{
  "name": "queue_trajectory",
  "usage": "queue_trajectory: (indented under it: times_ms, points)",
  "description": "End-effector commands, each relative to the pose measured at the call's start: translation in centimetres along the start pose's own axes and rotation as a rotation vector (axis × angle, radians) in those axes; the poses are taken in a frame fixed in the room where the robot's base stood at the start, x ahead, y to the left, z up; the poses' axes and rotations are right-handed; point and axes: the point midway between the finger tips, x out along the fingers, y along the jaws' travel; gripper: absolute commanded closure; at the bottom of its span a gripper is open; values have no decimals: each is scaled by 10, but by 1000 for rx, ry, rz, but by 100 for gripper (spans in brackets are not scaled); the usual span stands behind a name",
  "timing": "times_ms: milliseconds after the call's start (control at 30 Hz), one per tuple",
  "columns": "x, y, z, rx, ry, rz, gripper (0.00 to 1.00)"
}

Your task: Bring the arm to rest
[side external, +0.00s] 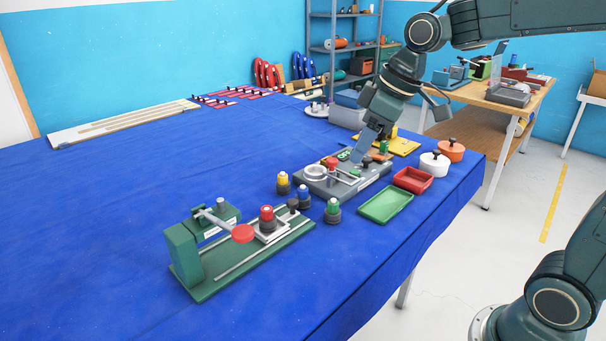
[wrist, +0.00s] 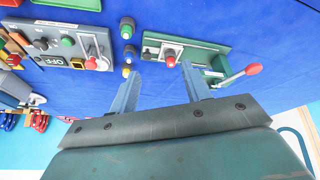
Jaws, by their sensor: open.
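My gripper (side external: 366,146) is above the grey device (side external: 312,183) on the blue-covered table, with its fingers pointing down. In the wrist view my gripper (wrist: 160,72) has its two fingers spread apart with nothing between them. The grey device also shows at the upper left of the wrist view (wrist: 78,63), with an "OFF" label. The green-based fixture (side external: 205,288) with a red-tipped lever stands at the front. It also shows beyond the fingers in the wrist view (wrist: 210,50). Whether the fingers touch the grey device in the side view cannot be told.
Yellow (side external: 283,182), blue (side external: 304,196) and green (side external: 333,210) knobs stand between the two devices. A green tray (side external: 385,206), a red tray (side external: 413,180) and white (side external: 434,164) and orange (side external: 451,150) pots line the right edge. The left of the table (side external: 110,205) is largely clear.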

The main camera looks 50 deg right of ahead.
Motion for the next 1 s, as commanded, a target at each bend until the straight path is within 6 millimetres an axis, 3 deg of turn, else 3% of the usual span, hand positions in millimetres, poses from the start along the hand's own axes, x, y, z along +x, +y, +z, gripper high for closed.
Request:
queue_trajectory:
  times_ms: [300,700,1000]
  points:
    - [-31,-38,56,153,27,69,52]
    - [-44,-70,132,347,74,137,52]
    - [-42,-76,157,413,90,154,52]
